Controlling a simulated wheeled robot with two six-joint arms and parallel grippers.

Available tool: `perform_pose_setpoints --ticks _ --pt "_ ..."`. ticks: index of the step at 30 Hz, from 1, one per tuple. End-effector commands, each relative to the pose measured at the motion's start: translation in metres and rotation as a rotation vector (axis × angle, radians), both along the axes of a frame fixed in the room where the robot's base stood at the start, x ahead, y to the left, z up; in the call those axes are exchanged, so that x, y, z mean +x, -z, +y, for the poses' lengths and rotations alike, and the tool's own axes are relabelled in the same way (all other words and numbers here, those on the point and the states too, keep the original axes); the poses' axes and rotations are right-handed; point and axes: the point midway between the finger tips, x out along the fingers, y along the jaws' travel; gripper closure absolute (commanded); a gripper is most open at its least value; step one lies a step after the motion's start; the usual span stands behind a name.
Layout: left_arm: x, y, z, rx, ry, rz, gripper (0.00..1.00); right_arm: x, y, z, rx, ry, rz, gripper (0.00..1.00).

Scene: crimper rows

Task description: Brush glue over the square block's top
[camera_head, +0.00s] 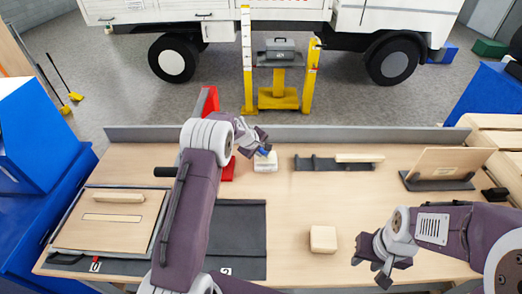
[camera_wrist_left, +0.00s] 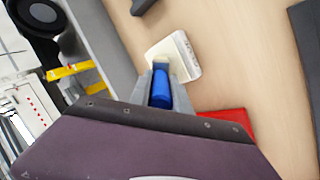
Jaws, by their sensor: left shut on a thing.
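The square block (camera_head: 323,239) is pale wood and lies flat on the bench, front of centre. My left gripper (camera_head: 264,151) is shut on a blue-handled tool, likely the brush; its blue handle (camera_wrist_left: 161,88) shows between the fingers in the left wrist view. The tool's far end is over or at a small whitish box (camera_head: 265,163), which also shows in the left wrist view (camera_wrist_left: 180,52). I cannot tell whether they touch. My right gripper (camera_head: 374,262) is open and empty, right of the square block and apart from it.
A board with wooden strips (camera_head: 70,230) lies at the left, beside a dark mat (camera_head: 238,240). A red clamp-like piece (camera_head: 228,171) stands near the whitish box. A dark rack (camera_head: 320,164) and a tilted panel on a stand (camera_head: 445,166) are at the back right. The centre is clear.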

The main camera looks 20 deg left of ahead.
Motion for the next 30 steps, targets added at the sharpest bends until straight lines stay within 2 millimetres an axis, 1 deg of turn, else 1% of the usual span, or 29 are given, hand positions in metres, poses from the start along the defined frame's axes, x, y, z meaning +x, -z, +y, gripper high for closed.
perform_pose_setpoints --ticks 30 --pt "0.000 0.013 0.000 0.000 0.000 0.001 1.00 0.000 0.012 0.000 0.000 0.000 0.000 0.64"
